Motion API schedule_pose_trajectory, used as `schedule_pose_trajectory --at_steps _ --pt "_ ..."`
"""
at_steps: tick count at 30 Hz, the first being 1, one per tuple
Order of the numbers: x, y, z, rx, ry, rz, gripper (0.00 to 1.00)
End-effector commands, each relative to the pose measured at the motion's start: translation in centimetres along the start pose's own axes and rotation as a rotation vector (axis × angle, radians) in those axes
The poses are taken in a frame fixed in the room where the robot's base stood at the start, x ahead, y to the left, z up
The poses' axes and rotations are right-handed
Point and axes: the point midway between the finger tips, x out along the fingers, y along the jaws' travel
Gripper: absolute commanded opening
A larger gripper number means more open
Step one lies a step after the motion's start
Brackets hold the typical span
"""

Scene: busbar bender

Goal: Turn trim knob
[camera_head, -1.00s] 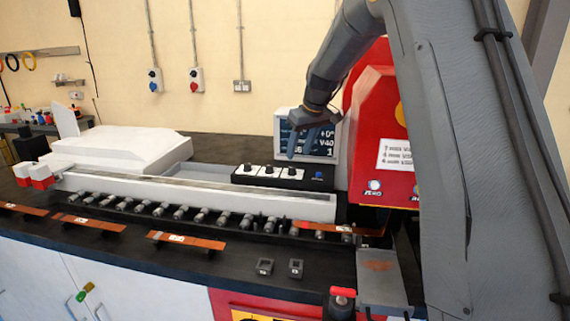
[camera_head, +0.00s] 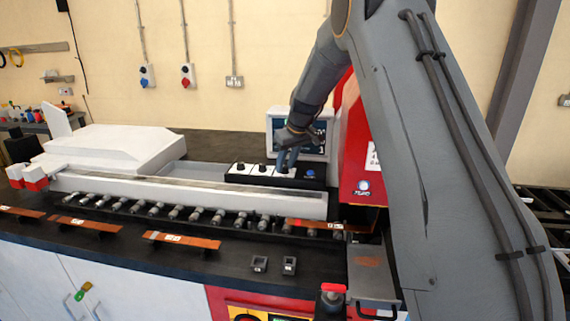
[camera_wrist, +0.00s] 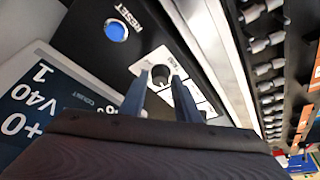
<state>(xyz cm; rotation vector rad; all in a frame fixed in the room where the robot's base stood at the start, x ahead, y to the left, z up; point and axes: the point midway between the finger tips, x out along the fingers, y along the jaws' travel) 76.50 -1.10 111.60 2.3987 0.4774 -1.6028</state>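The black control box (camera_head: 232,178) sits behind the roller track, with several dark knobs on white plates and a blue button (camera_head: 310,173) at its right end. My gripper (camera_head: 283,168) points down at the rightmost knob and hides it in the head view. In the wrist view this dark round knob (camera_wrist: 160,72) lies between the two fingertips of my gripper (camera_wrist: 161,82). The fingers stand apart with gaps beside the knob. I cannot tell whether they touch it. The blue reset button (camera_wrist: 116,31) is above left.
A display screen (camera_head: 318,128) stands close behind the box, with the red machine housing (camera_head: 362,170) to its right. A white rail (camera_head: 200,197) and rollers (camera_head: 178,212) run in front. Copper bars (camera_head: 182,241) lie on the black bench.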

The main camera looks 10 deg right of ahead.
Motion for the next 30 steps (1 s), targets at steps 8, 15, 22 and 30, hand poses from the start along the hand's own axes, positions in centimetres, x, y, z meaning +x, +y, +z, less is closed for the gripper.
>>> schedule_pose_trajectory --at_steps 8,15,22,30 --pt "0.01 -0.2 -0.08 0.001 0.0 0.001 0.02" --pt "-0.01 -0.13 -0.05 0.05 0.001 0.02 0.02" --pt "-0.02 -0.23 -0.09 0.184 0.002 0.077 0.02" --pt "0.14 -0.37 -0.17 0.41 0.002 0.173 0.02"
